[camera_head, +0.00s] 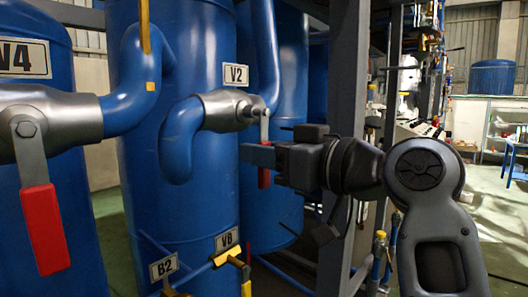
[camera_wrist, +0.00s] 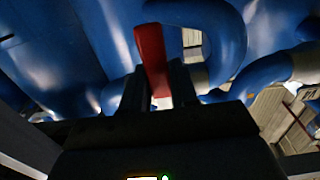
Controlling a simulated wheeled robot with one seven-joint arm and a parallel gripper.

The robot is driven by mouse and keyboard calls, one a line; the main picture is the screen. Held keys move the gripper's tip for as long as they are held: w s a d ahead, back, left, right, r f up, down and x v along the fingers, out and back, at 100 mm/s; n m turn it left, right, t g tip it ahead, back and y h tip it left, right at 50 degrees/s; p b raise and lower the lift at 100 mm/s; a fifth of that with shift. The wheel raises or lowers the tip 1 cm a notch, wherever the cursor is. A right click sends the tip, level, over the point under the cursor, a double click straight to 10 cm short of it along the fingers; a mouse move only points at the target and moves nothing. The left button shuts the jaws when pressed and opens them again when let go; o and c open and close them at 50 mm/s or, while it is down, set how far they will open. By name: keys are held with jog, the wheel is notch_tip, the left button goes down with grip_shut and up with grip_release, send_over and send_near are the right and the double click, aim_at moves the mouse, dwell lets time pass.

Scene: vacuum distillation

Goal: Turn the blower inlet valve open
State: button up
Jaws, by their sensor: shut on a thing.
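A grey valve (camera_head: 225,109) marked by a V2 plate (camera_head: 234,75) sits on a blue pipe in front of a tall blue tank. Its lever hangs straight down and ends in a red handle (camera_head: 264,178). My gripper (camera_head: 259,155) reaches in from the right at the lever and is shut on the red handle. In the wrist view, the red handle (camera_wrist: 151,48) stands between the two dark fingers of my gripper (camera_wrist: 158,88). The near finger hides part of the lever in the head view. No label in view names the blower inlet valve.
A larger valve (camera_head: 60,117) with a red handle (camera_head: 46,229) hangs at the left, near the V4 plate (camera_head: 22,58). Plates B2 (camera_head: 164,267) and V8 (camera_head: 227,240) and yellow handles are low down. A grey post (camera_head: 340,70) stands close behind my arm.

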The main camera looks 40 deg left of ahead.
grip_shut()
jog(key=shift+w+f+b, duration=0.1)
jog(key=shift+b, duration=0.35)
jog(key=shift+w+d+n+b, duration=0.1)
jog(key=shift+n+b, duration=0.3)
jog(key=w+r+n+b, duration=0.5)
jog(key=n+b, duration=0.7)
jog(key=n, duration=0.4)
jog(key=shift+w+d+r+b, duration=0.15)
jog(key=shift+w+r+b, duration=0.1)
jog(key=shift+b, duration=0.15)
jog(key=shift+n, duration=0.3)
